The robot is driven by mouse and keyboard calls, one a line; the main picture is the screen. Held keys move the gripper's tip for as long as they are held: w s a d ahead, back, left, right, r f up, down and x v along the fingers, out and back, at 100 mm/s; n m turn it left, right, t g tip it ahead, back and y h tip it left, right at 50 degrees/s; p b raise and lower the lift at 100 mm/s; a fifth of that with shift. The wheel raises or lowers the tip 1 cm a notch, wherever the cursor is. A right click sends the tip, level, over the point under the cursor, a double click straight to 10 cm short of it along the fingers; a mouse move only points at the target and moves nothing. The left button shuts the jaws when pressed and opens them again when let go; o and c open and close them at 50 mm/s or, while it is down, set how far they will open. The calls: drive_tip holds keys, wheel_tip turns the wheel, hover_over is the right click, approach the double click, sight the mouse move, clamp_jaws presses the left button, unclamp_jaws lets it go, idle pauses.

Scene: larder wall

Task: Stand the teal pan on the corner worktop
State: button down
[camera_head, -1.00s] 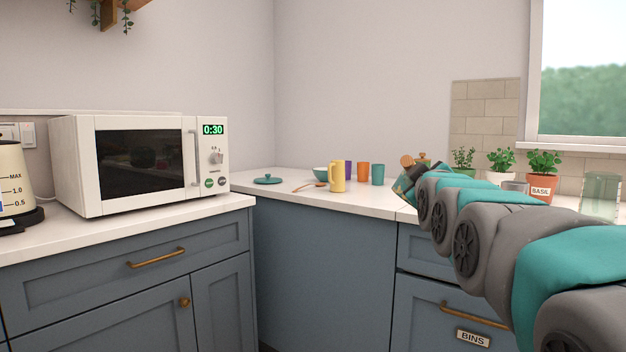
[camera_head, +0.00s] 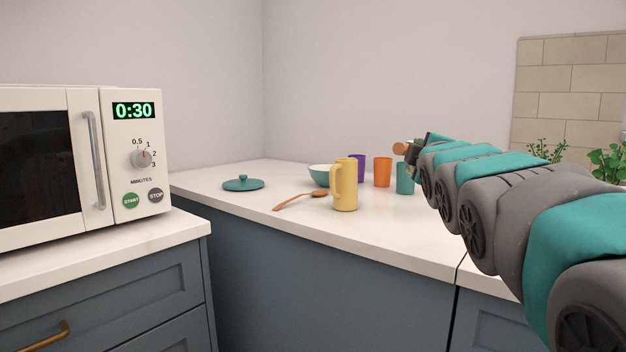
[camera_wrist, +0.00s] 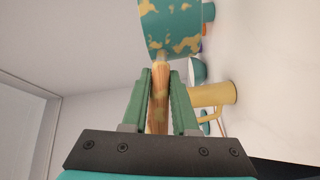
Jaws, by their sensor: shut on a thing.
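The teal pan (camera_wrist: 172,28) with yellow blotches shows at the top of the wrist view, cut off by the frame edge. My gripper (camera_wrist: 160,72) is shut on its wooden handle (camera_wrist: 160,90). In the head view my arm reaches in from the right and hides the pan; only a wood-coloured bit (camera_head: 400,148) shows at the gripper's end. The corner worktop (camera_head: 285,230) is white and lies left of and below my gripper. In the wrist view its surface (camera_wrist: 265,70) runs along the right side, apart from the pan as far as I can tell.
On the worktop stand a yellow jug (camera_head: 346,185), a bowl (camera_head: 319,175), a purple cup (camera_head: 358,166), an orange cup (camera_head: 382,171) and a teal cup (camera_head: 404,178). A teal lid (camera_head: 243,184) and wooden spoon (camera_head: 299,200) lie left. A microwave (camera_head: 135,180) is at left. The front-right worktop is bare.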

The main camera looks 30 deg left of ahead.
drive_tip(key=shift+w+a, duration=0.2)
drive_tip(key=shift+w, duration=0.1)
drive_tip(key=shift+w+f, duration=0.1)
drive_tip(key=shift+f, duration=0.2)
wheel_tip(320, 180, down, 9)
drive_tip(key=shift+f+p, duration=0.15)
drive_tip(key=shift+p, duration=0.3)
drive_tip(key=c, duration=0.7)
unclamp_jaws()
drive_tip(key=b+v, duration=0.1)
drive_tip(key=v, duration=1)
drive_tip(key=shift+s+d, duration=0.2)
drive_tip(key=shift+s, duration=0.35)
